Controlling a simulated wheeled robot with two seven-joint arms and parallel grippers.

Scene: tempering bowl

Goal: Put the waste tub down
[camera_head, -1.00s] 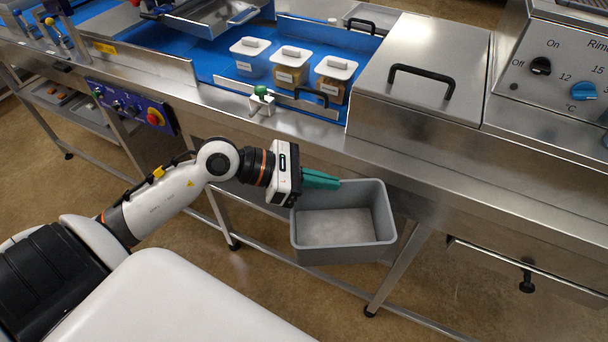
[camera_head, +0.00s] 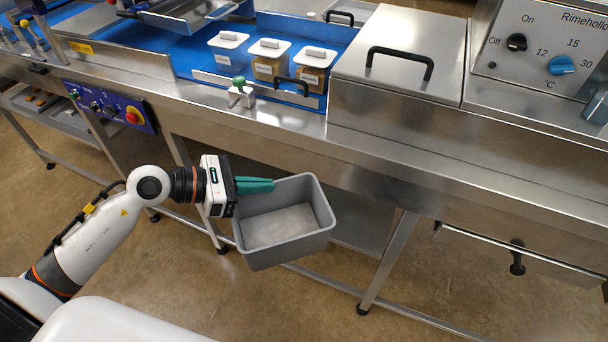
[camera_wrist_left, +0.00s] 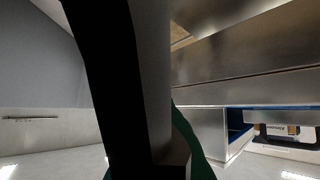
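The waste tub (camera_head: 292,249) is an empty grey open-topped rectangular bin in the head view. It hangs above the floor, in front of the steel counter, at a slight slant. My left gripper (camera_head: 262,185) has its green fingers at the tub's left rear rim, closed on the wall. In the left wrist view, the tub wall (camera_wrist_left: 150,70) fills the middle as a dark and grey band, with green finger parts on both sides of it. The fingertips are mostly hidden there. My right gripper is in neither view.
The steel counter (camera_head: 390,170) runs along the back, with a support leg (camera_head: 388,262) right of the tub. Lidded containers (camera_head: 270,62) stand on the blue surface. A drawer with a black knob (camera_head: 517,262) is at right. Brown floor (camera_head: 190,285) lies open below.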

